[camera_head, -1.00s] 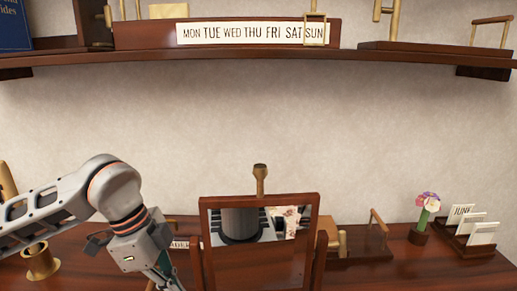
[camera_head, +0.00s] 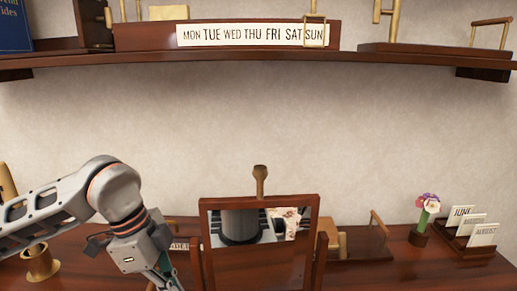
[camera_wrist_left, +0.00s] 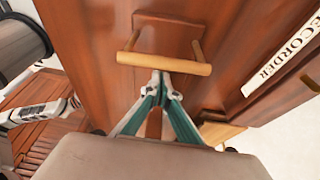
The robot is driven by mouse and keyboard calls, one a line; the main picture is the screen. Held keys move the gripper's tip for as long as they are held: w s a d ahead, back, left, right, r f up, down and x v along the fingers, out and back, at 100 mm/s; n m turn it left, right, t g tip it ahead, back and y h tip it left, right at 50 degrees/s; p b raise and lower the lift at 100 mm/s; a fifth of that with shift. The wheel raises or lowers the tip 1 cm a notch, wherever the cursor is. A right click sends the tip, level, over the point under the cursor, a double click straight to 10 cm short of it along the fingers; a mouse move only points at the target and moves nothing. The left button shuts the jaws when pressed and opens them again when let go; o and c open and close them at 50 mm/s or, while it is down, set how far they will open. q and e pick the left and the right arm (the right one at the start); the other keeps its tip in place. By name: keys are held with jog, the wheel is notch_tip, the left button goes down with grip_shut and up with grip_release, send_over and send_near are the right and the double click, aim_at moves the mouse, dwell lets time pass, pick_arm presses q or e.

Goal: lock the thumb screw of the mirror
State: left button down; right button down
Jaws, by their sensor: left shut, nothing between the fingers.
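The mirror (camera_head: 262,240) has a brown wooden frame and stands upright between two wooden posts at the lower middle of the head view. I cannot make out its thumb screw in either view. My left gripper (camera_head: 168,284) is left of the mirror in the head view, partly cut off by the bottom edge. In the left wrist view the left gripper (camera_wrist_left: 162,78) is shut and empty. Its fingertips meet at a brass bar handle (camera_wrist_left: 164,63) on a brown wooden panel. I cannot tell whether they touch the bar. My right gripper is out of view.
A brass-coloured knob-topped post (camera_head: 260,182) rises behind the mirror. A flower vase (camera_head: 424,220) and a card holder (camera_head: 470,235) stand at the right. A brass cup (camera_head: 40,263) is at the left. A shelf (camera_head: 250,62) runs above. A RECORDER label (camera_wrist_left: 286,55) is beside the handle.

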pick_arm(q)
jog(key=shift+f, duration=0.25)
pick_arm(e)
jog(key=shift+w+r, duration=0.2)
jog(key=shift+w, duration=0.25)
pick_arm(q)
jog(key=shift+f, duration=0.7)
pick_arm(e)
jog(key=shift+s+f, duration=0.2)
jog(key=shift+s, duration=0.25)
pick_arm(q)
jog(key=shift+f, duration=0.2)
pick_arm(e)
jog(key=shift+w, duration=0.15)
pick_arm(q)
jog(key=shift+f, duration=0.2)
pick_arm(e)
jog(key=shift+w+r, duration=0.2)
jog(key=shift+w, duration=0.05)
pick_arm(q)
jog(key=shift+s+f, duration=0.1)
jog(key=shift+f, duration=0.05)
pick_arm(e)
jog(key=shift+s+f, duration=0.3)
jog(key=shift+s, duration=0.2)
